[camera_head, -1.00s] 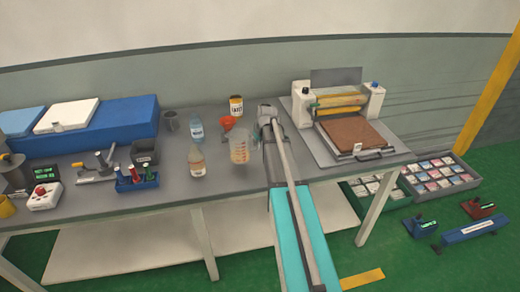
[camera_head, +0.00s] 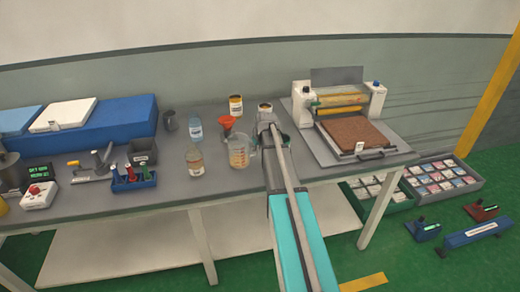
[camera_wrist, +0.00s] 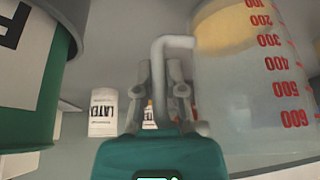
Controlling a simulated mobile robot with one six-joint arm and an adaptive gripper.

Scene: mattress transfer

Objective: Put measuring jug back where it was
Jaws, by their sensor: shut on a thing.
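The measuring jug (camera_head: 239,152) is clear, with red-orange marks and tan contents in its bottom. In the head view it is upright over the bench, just left of my arm; I cannot tell whether its base touches the bench. In the wrist view the jug (camera_wrist: 255,85) fills the right side and appears upside down. My gripper (camera_wrist: 160,78) is shut on its pale handle (camera_wrist: 160,48). In the head view my arm mostly hides the gripper.
An open can (camera_head: 265,109) is behind my arm. A press (camera_head: 340,115) is at the right. Bare bench (camera_head: 215,188) lies in front of the jug.

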